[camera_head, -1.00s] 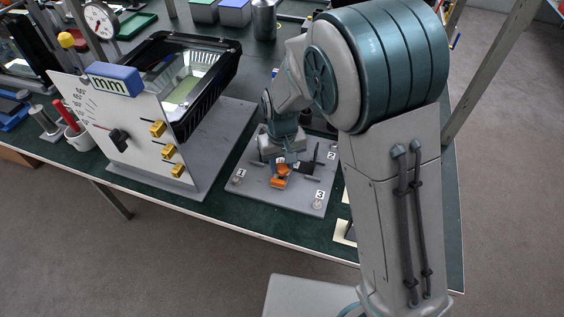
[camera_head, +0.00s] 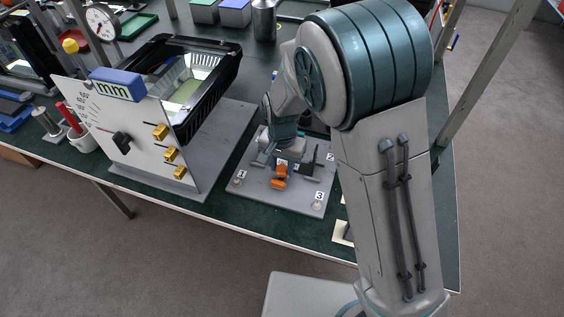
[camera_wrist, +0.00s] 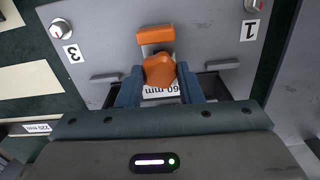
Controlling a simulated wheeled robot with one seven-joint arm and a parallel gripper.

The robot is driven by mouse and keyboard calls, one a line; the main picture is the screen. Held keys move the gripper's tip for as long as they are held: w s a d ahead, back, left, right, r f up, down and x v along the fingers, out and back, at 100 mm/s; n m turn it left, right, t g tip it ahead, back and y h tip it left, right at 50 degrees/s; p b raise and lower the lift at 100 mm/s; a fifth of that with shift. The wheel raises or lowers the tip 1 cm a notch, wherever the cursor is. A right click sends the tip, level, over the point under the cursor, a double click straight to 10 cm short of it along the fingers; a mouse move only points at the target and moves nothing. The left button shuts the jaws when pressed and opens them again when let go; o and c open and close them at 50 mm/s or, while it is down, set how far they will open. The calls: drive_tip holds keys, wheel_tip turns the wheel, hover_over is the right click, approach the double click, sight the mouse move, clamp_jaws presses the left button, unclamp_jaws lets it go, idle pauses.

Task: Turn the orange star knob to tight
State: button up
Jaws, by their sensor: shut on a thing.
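The orange star knob (camera_wrist: 158,70) sits between the two blue fingers of my gripper (camera_wrist: 160,84) in the wrist view. The fingers are shut on its sides. In the head view my gripper (camera_head: 281,166) is low over the grey plate (camera_head: 247,185), and the knob is largely hidden by it. An orange block (camera_wrist: 155,36) lies just beyond the knob on the plate. A white label reading "60 mm" (camera_wrist: 160,92) is partly covered below the knob. I cannot read any tight mark.
Small knobs stand by labels 3 (camera_wrist: 72,53) and 1 (camera_wrist: 249,30). Left of the plate is a white panel (camera_head: 105,115) with a black knob and yellow blocks, before a black floodlight housing (camera_head: 215,85). The green table's front edge is near.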

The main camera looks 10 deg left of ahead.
drive_tip(key=m+p, duration=0.1)
drive_tip(key=m, duration=0.2)
drive_tip(key=shift+r+m, duration=0.1)
drive_tip(key=shift+m, duration=0.2)
drive_tip(key=m+p, duration=0.2)
drive_tip(key=m, duration=0.1)
drive_tip(key=shift+m, duration=0.3)
drive_tip(key=m+p, duration=0.2)
drive_tip(key=m, duration=0.2)
drive_tip(key=shift+m+p, duration=0.75)
drive_tip(key=shift+m, duration=0.25)
drive_tip(key=o, duration=1)
